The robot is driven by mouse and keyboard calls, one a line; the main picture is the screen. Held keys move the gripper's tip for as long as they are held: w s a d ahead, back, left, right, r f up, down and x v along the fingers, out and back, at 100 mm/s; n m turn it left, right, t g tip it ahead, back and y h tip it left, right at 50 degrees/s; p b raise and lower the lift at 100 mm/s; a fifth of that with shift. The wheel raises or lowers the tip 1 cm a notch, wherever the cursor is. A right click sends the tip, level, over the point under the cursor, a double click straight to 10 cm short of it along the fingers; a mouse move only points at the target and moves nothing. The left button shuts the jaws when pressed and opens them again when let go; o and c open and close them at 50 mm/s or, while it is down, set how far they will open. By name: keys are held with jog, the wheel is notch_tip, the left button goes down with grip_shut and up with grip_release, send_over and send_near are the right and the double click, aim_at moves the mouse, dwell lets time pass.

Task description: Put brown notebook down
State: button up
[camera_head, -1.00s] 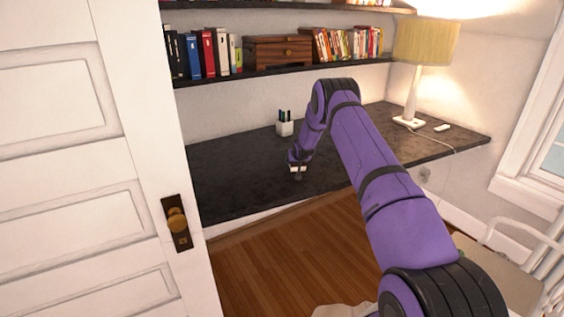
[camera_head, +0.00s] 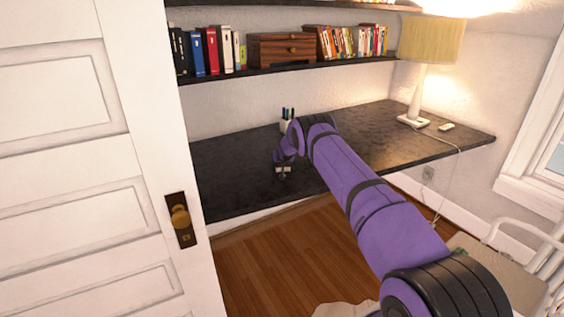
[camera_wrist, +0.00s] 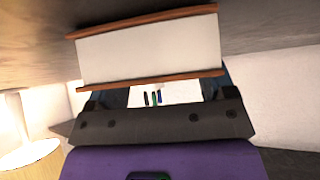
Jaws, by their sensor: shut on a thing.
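The brown notebook (camera_wrist: 150,48) shows large in the wrist view, with its white page edges between two thin brown covers. My gripper (camera_wrist: 160,88) is shut on it, and the notebook sticks out beyond the fingers. In the head view my gripper (camera_head: 283,172) is at the front part of the dark desk (camera_head: 235,185), left of the middle. The notebook is too small and covered there to make out well. I cannot tell whether it touches the desk top.
A white pen cup (camera_head: 287,126) stands behind my gripper, partly hidden by my arm. A lamp (camera_head: 430,45) and a small white object (camera_head: 446,127) are on the right end. A shelf with books (camera_head: 210,52) hangs above. A white door (camera_head: 90,160) is at left. The desk's left part is clear.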

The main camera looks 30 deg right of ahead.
jog(key=o, duration=1.1)
jog(key=shift+f, duration=0.1)
jog(key=shift+c, duration=0.2)
